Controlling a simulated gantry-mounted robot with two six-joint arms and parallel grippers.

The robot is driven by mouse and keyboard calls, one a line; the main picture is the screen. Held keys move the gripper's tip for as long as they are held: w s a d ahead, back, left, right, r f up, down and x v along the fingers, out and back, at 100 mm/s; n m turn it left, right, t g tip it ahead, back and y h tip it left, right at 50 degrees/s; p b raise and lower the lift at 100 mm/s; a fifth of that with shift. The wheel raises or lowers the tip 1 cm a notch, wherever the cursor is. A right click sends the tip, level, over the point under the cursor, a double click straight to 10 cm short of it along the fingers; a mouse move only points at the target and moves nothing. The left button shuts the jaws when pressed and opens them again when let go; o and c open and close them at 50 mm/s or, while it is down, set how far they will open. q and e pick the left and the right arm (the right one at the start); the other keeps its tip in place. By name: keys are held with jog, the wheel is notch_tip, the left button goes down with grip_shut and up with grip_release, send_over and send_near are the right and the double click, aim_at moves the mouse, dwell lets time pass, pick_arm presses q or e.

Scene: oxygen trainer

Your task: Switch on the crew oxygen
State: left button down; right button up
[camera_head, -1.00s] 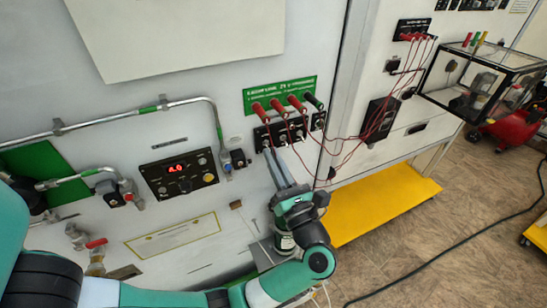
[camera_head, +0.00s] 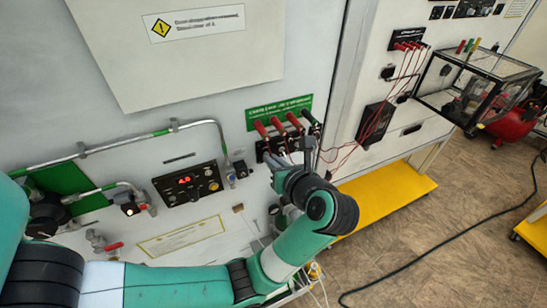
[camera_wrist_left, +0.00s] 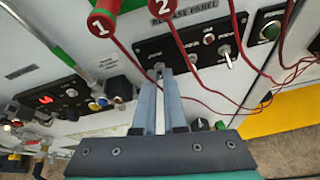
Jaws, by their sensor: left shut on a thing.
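A black release panel (camera_wrist_left: 205,46) with several toggle switches is on the pale cabinet wall. My left gripper (camera_wrist_left: 159,76) reaches its left end in the left wrist view. Its two grey fingers are closed around the leftmost switch (camera_wrist_left: 158,66), most of which they hide. The panel's other toggles stand clear to the right, one with a pale lever (camera_wrist_left: 226,57). In the head view the left gripper (camera_head: 274,160) is at the panel's lower left, and my forearm and wrist cover the area below. The switch position cannot be told. My right gripper is not in view.
Several red handles (camera_head: 278,125) on thin red cables hang over the panel, close to my fingers. A black display panel (camera_head: 188,184) with red digits and pipework (camera_head: 120,143) are to the left. A yellow shelf (camera_head: 385,190) juts out at right.

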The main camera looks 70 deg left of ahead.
pick_arm(q)
jog(key=shift+a+r+h+p, duration=0.1)
jog(key=shift+r+h+p, duration=0.15)
jog(key=shift+h, duration=0.35)
jog(key=c, duration=1)
grip_release()
jog(key=p+v, duration=1.1)
jog(key=p, duration=1.1)
jog(key=shift+d+p, duration=0.3)
jog(key=shift+p, duration=0.05)
